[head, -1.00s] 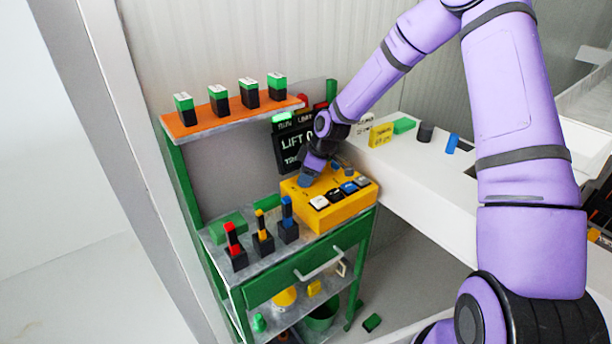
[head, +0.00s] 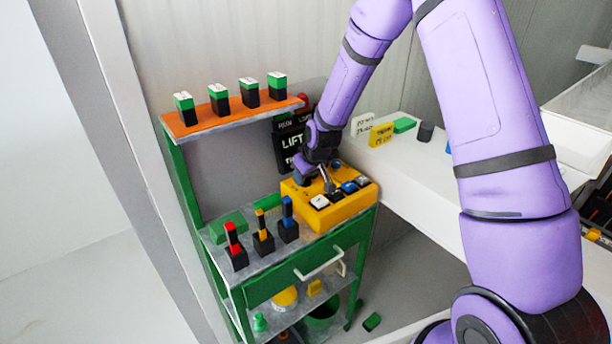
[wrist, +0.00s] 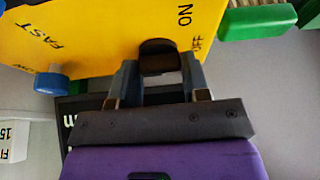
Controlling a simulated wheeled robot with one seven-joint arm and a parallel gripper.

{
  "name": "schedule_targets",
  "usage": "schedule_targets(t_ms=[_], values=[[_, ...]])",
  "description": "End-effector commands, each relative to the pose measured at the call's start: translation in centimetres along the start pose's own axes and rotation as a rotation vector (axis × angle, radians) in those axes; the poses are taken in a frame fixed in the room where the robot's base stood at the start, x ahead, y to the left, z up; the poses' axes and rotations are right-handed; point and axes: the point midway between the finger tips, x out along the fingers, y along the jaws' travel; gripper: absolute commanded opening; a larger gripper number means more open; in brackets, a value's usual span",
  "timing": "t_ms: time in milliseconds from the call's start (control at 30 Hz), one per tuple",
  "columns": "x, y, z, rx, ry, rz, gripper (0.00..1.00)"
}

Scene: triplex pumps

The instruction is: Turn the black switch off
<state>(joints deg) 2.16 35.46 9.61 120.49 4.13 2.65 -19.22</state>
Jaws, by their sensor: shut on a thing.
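The yellow control box (head: 345,211) sits on the green cart's top. In the wrist view, its yellow panel (wrist: 90,35) carries the words ON, OFF and FAST. The black switch (wrist: 158,55) stands on the panel beside ON and OFF, between the two fingers of my gripper (wrist: 160,68). My gripper is shut on it, a finger on each side. In the head view, my gripper (head: 326,182) is over the back left part of the box. My wrist and fingers hide the switch there, and its exact tilt is hard to tell.
A blue knob (wrist: 50,84) sits on the panel near FAST. White (head: 319,201) and blue (head: 349,187) buttons line the box's front. Red, yellow and blue-topped switches (head: 263,238) stand to the left. A dark LIFT sign (head: 291,143) is behind; an orange shelf (head: 235,117) is above left.

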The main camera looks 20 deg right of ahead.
Motion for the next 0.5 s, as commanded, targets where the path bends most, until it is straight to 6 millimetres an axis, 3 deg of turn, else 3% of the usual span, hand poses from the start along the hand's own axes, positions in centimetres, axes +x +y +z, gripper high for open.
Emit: schedule_targets(t_ms=[500], values=[[-0.05, 0.06, -0.12, 0.044, 0.003, 0.019, 0.19]])
